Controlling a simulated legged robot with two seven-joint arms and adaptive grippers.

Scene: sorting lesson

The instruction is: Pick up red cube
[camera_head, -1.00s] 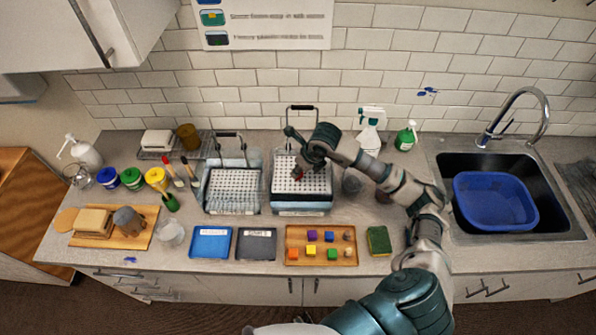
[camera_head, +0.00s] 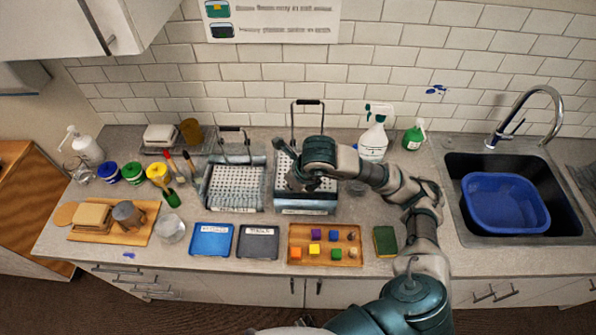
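No red cube shows in this view now; it may be hidden by my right gripper. My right gripper (camera_head: 294,182) is over the right-hand perforated basket (camera_head: 318,190), with its fingers dark and partly covered by its own body. I cannot tell if it is open or shut, or if it holds anything. My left gripper is not in view.
A second perforated basket (camera_head: 233,187) stands to the left. A blue tray (camera_head: 211,240), a dark tray (camera_head: 258,243) and a sponge (camera_head: 385,241) lie along the front. A spray bottle (camera_head: 374,140) stands behind my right arm. A sink with a blue basin (camera_head: 505,205) is at right.

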